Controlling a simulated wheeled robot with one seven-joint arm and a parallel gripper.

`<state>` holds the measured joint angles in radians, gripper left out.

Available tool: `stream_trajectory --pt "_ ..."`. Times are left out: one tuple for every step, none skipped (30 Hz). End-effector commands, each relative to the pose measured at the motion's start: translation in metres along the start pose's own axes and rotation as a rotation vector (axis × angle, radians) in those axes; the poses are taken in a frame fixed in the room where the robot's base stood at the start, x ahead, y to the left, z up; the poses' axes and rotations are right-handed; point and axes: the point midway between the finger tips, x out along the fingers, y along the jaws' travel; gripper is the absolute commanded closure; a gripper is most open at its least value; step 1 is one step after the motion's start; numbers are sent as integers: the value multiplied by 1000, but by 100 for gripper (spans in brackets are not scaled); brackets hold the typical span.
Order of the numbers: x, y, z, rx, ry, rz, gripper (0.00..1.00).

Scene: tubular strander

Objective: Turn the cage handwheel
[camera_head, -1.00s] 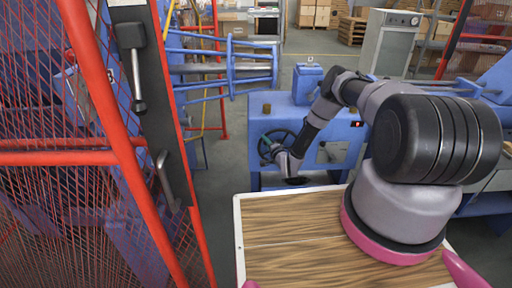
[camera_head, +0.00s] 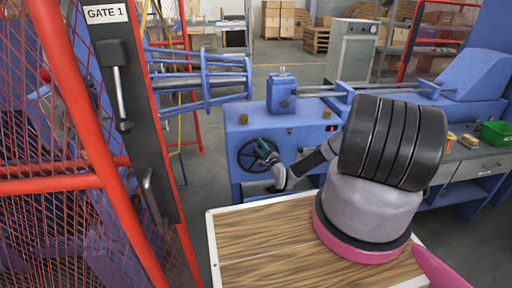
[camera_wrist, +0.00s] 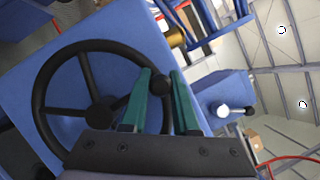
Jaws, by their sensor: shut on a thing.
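The cage handwheel (camera_head: 241,157) is a dark spoked wheel on the front of the blue machine cabinet. In the wrist view its black rim (camera_wrist: 38,98) and spokes fill the left half, with the hub at lower middle.
A red mesh fence and gate post (camera_head: 140,120) stand at the left. A wooden-topped surface (camera_head: 265,258) is in front. On the cabinet are a blue block (camera_head: 281,95) and a brass knob (camera_head: 243,119).

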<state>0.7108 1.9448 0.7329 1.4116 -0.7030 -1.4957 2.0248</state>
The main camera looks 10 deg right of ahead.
Motion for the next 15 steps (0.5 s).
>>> stream_trajectory --pt "0 -3 -1 10 1 -10 100" --pt "0 -3 -2 17 0 -13 100" --pt "0 -4 -2 25 0 -16 100" --pt "0 -4 -3 30 -1 -18 100" --pt "0 -4 -3 33 0 -19 100" --pt "0 -5 -4 37 0 -21 100" --pt "0 -5 -4 39 0 -22 100" --pt "0 -5 -4 41 0 -22 100" --pt "0 -5 -4 42 0 -23 100" --pt "0 -5 -4 43 -1 -23 100" --pt "0 -5 -4 44 -1 -23 100" --pt "0 -5 -4 44 -1 -23 100" --pt "0 -5 -4 44 -1 -23 100" --pt "0 -5 -4 44 0 -23 100" --pt "0 -5 -4 44 0 -22 100"
